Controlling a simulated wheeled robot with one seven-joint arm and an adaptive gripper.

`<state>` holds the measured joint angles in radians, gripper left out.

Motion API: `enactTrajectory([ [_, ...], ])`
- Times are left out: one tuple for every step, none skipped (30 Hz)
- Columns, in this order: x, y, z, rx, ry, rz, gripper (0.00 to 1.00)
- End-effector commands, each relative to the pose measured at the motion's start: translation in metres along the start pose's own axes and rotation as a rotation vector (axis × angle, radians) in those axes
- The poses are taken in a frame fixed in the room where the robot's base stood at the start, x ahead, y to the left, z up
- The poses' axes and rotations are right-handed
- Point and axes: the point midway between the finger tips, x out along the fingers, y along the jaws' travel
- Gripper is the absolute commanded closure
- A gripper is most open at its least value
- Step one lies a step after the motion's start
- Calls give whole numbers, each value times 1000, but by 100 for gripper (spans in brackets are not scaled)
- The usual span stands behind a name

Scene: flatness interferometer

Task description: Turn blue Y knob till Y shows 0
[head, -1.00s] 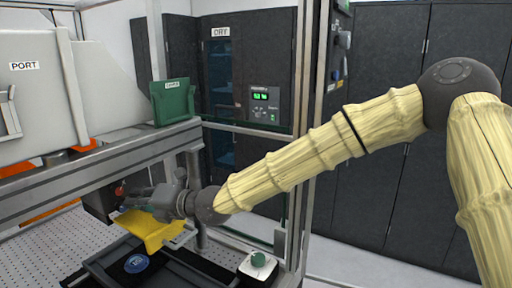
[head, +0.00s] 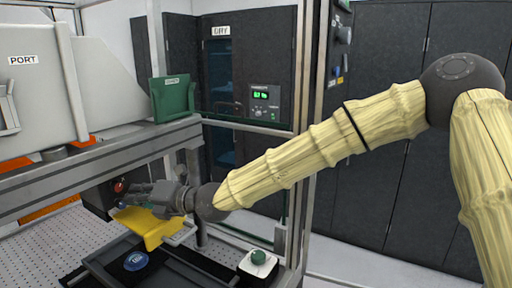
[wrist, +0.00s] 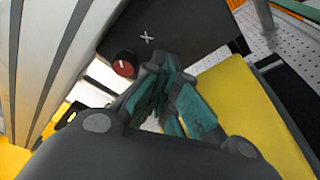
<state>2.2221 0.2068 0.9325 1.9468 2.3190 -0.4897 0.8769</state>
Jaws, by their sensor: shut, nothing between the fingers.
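My gripper (head: 132,193) is at the lower left in the head view, beside a dark box and above a yellow part (head: 152,228). In the wrist view its teal-padded fingers (wrist: 164,68) are close together, with nothing seen held between them. A red knob (head: 120,186) with a white pointer line is on the dark box; it also shows in the wrist view (wrist: 124,64), just left of the fingertips, with a white X mark nearby. I cannot make out the blue Y knob or a Y reading.
A metal frame rail (head: 70,172) runs above the gripper. Below are a black tray with a blue disc (head: 136,261) and a white box with a green knob (head: 258,257). A dry cabinet with a green display (head: 263,95) stands behind.

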Motion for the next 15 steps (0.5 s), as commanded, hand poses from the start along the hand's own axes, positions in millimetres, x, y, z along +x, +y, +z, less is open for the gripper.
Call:
enactTrajectory([
  [1,-2,-3,0,3,0,100],
  [1,-2,-3,0,3,-1,100],
  [1,-2,-3,0,3,-1,100],
  [1,-3,-3,0,3,-1,100],
  [1,-3,-3,0,4,-1,100],
  [1,-4,-3,0,4,-2,100],
  [1,-4,-3,0,4,-2,100],
  [1,-4,-3,0,4,-2,100],
  [1,-4,-3,0,4,-3,100],
  [1,-5,-3,1,5,-3,100],
  [1,-5,-4,1,5,-3,100],
  [1,-5,-4,1,5,-4,100],
  [1,-5,-4,1,5,-4,100],
  [1,-5,-4,1,6,-4,100],
  [1,-6,-4,1,6,-5,100],
])
